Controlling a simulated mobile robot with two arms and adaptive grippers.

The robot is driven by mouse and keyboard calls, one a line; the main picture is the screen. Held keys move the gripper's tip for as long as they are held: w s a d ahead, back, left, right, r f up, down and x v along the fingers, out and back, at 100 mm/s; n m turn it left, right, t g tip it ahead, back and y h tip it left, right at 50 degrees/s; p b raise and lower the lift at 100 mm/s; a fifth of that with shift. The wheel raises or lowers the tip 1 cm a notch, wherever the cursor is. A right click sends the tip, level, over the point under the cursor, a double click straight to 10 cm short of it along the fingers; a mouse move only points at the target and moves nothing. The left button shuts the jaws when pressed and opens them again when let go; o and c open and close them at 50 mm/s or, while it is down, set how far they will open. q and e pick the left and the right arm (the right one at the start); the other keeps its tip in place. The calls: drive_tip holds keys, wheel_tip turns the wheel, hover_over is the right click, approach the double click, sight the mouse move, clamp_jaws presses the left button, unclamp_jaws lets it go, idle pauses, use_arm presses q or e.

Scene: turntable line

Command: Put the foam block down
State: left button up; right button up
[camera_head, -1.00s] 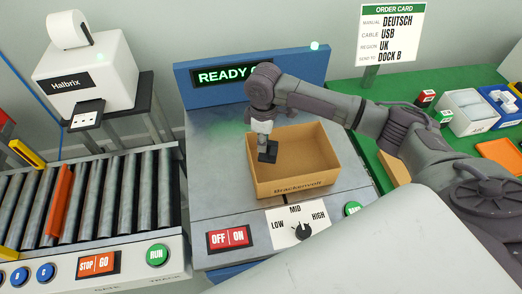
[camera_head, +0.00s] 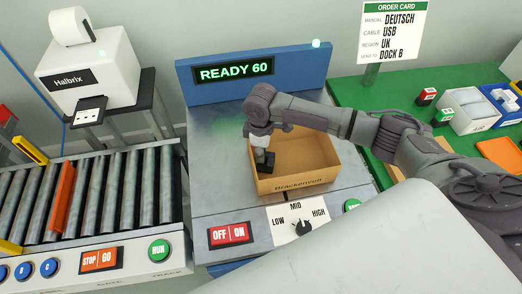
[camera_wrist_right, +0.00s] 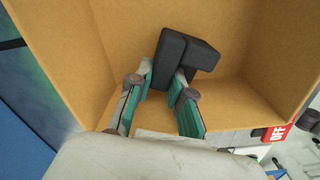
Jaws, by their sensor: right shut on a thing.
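The dark grey foam block (camera_head: 267,163) is inside the open cardboard box (camera_head: 318,155), near its left wall. My right gripper (camera_head: 262,149) reaches down into the box and is shut on the block. In the right wrist view, the fingers (camera_wrist_right: 163,77) hold the foam block (camera_wrist_right: 168,58) from both sides, close to the box's inner corner. The block looks L-shaped there; I cannot tell whether it touches the box floor. My left gripper is not in view.
The box stands on a grey metal platform (camera_head: 218,185) with OFF/ON buttons (camera_head: 230,234) and a speed dial (camera_head: 300,227) in front. A blue panel (camera_head: 290,66) reads READY 60. A roller conveyor (camera_head: 110,190) lies left; a green table (camera_head: 400,90) lies right.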

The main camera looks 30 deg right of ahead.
drive_tip(key=shift+f, duration=0.25)
drive_tip(key=o, duration=0.7)
drive_tip(key=shift+o, duration=0.2)
drive_tip(key=shift+r, duration=0.15)
wheel_tip(320, 180, up, 13)
drive_tip(key=shift+b, duration=0.4)
